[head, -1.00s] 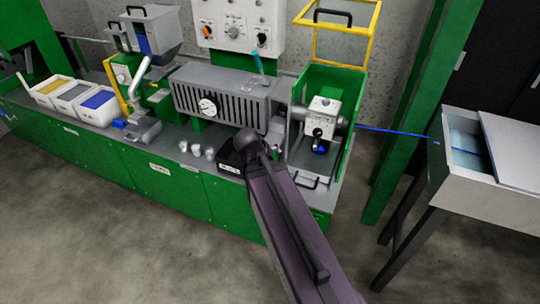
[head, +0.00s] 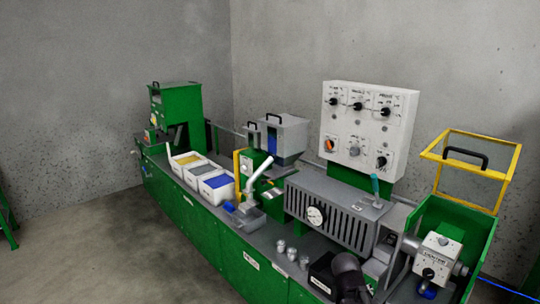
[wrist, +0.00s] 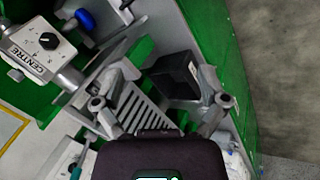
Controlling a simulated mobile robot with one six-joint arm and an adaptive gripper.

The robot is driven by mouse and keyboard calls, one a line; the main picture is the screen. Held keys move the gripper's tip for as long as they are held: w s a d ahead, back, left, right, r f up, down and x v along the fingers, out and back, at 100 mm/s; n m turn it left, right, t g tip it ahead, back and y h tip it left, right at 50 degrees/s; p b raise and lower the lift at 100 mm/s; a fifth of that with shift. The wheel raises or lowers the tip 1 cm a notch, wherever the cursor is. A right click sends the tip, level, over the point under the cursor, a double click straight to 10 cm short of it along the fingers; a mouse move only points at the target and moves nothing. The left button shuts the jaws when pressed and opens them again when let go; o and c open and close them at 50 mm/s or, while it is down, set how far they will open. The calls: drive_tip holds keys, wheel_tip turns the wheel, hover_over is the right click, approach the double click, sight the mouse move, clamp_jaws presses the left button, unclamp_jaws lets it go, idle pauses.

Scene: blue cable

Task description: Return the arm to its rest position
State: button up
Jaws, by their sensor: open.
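My gripper (wrist: 161,104) shows in the wrist view with its two grey fingers spread wide and nothing between them. It hangs over the bench of the green machine, with a black box (wrist: 178,76) beyond the fingers. In the head view only a dark part of my arm (head: 349,277) shows at the bottom edge; my gripper cannot be made out there. The blue cable (head: 508,291) runs out at the lower right of the head view.
The white CENTRE unit (head: 437,257) stands by the open yellow-framed guard (head: 505,182); it also shows in the wrist view (wrist: 38,47). A slotted grey housing (head: 335,212), small metal cups (head: 281,247) and white bins (head: 187,168) line the bench. Floor (head: 130,255) in front is clear.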

drive_tip(key=s+a+f+m+g+y, duration=0.1)
drive_tip(key=s+a+y, duration=0.1)
drive_tip(key=a, duration=0.3)
drive_tip(key=s+a+f+g+y, duration=0.1)
drive_tip(key=s+a+y, duration=0.1)
drive_tip(key=a, duration=0.4)
drive_tip(key=shift+m+y, duration=0.3)
drive_tip(key=shift+m, duration=0.1)
drive_tip(key=shift+w, duration=0.1)
idle(0.3)
